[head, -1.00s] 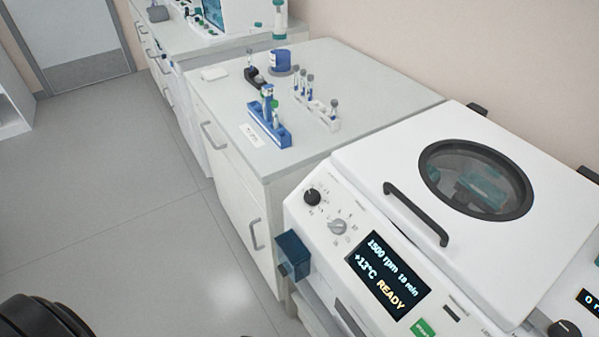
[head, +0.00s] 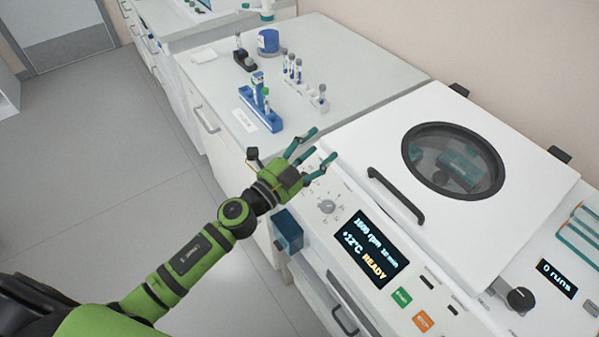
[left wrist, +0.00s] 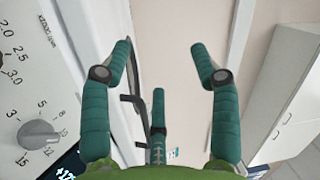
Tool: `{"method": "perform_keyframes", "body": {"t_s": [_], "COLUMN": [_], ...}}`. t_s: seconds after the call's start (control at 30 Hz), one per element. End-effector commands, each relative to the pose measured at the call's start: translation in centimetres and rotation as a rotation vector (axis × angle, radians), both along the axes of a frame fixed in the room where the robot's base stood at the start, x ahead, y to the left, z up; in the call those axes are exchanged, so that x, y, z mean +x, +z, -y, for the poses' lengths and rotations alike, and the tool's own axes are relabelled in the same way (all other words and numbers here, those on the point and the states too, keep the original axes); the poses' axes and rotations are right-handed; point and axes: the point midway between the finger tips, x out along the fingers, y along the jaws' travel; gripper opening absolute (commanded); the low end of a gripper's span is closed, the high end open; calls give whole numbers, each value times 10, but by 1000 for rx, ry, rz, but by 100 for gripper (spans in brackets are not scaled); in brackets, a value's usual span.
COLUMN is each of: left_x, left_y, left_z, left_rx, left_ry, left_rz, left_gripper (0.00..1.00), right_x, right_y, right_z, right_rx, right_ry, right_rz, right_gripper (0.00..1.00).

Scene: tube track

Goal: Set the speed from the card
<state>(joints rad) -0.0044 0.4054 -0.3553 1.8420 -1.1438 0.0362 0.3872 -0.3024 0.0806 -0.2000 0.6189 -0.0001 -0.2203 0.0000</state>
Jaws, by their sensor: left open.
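The white centrifuge (head: 345,130) has a sloped front panel with a lit display (head: 369,247) reading about 1500 rpm, +12°C and READY; the minutes are blurred. A grey speed-type knob (head: 327,206) sits left of the display. It also shows at the left wrist view's left edge (left wrist: 40,136), beside printed numbers. The upper black knob is hidden behind my left gripper (head: 322,147). That gripper is open and empty, over the panel's upper left corner; its spread fingers (left wrist: 162,48) hold nothing. A small white card (head: 245,121) lies before the blue rack, its writing too small to read. My right gripper is out of view.
The blue tube rack (head: 262,118), a white rack with tubes (head: 299,84) and a blue-labelled jar (head: 268,41) stand on the left counter. A dark blue box (head: 288,231) juts from the machine's side. A handle (head: 396,195) rises from the closed lid.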

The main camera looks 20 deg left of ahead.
Motion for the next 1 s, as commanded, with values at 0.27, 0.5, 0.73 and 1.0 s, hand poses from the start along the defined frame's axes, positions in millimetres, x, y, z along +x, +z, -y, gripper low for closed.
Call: {"method": "perform_keyframes", "body": {"t_s": [0.27,0.5,0.73,1.0], "left_x": [-20,-10,-3,14], "left_y": [-28,-68,-82,-114], "left_z": [41,-44,-62,-47], "left_rx": [854,1337,1424,1422], "left_ry": [-608,-685,-678,-678], "left_rz": [75,-178,-250,-247], "left_gripper": [62,62,62,62], "right_x": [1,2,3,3], "right_y": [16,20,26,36], "right_z": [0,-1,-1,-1], "right_rx": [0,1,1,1], "right_ry": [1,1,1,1], "right_rz": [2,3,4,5], "right_gripper": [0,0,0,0]}}
